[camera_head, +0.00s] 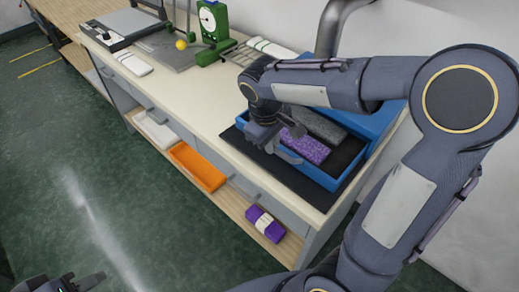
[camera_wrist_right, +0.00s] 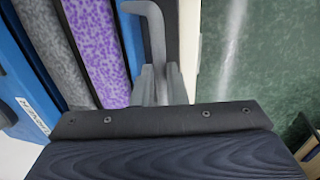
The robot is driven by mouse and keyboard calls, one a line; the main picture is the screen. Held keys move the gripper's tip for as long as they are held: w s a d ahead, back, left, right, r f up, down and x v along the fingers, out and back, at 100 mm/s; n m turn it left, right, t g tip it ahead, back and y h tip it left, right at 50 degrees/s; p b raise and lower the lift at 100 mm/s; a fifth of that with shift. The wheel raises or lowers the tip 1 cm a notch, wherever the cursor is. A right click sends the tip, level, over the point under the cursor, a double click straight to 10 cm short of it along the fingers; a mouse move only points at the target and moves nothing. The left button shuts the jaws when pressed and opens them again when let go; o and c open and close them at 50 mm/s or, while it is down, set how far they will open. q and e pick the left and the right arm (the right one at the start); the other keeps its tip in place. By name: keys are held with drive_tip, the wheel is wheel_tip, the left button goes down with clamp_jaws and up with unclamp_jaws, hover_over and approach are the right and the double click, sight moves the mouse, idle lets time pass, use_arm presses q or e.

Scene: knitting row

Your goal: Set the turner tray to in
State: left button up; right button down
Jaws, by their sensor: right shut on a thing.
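The blue turner tray (camera_head: 325,180) sits at the right end of the bench, beside or inside a blue housing (camera_head: 370,118). It holds a purple speckled piece (camera_head: 305,149) and a grey speckled piece (camera_head: 320,125); both show in the right wrist view, purple (camera_wrist_right: 100,50) and grey (camera_wrist_right: 50,50). My right gripper (camera_head: 278,145) is at the tray's near left side. In the right wrist view its fingers (camera_wrist_right: 160,85) are shut on a grey bent handle (camera_wrist_right: 152,25) by the tray's edge. My left gripper (camera_head: 85,285) is at the bottom left, mostly cut off, far from the tray.
A dark mat (camera_head: 265,160) lies under the tray. A green dial scale (camera_head: 210,30) and a white block (camera_head: 133,64) stand further left on the bench. The shelf below holds an orange bin (camera_head: 198,167) and a purple bundle (camera_head: 265,224). Green floor is free at left.

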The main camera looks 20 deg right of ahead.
drive_tip(key=w+d+p, duration=0.1)
drive_tip(key=w+d, duration=0.1)
drive_tip(key=d, duration=0.2)
drive_tip(key=w+d+p, duration=0.1)
drive_tip(key=w+d, duration=0.1)
drive_tip(key=d, duration=0.3)
drive_tip(key=w+d, duration=0.2)
drive_tip(key=d, duration=0.3)
drive_tip(key=shift+d+p, duration=0.15)
drive_tip(key=shift+p, duration=0.25)
drive_tip(key=shift+d, duration=0.1)
drive_tip(key=shift+r, duration=0.1)
drive_tip(key=c, duration=1.5)
unclamp_jaws()
drive_tip(key=shift+d, duration=0.1)
drive_tip(key=shift+o, duration=0.2)
wheel_tip(320, 180, up, 8)
drive_tip(key=a, duration=0.1)
drive_tip(key=shift+s+a+f, duration=0.2)
drive_tip(key=shift+s+a, duration=0.05)
drive_tip(key=shift+s, duration=0.05)
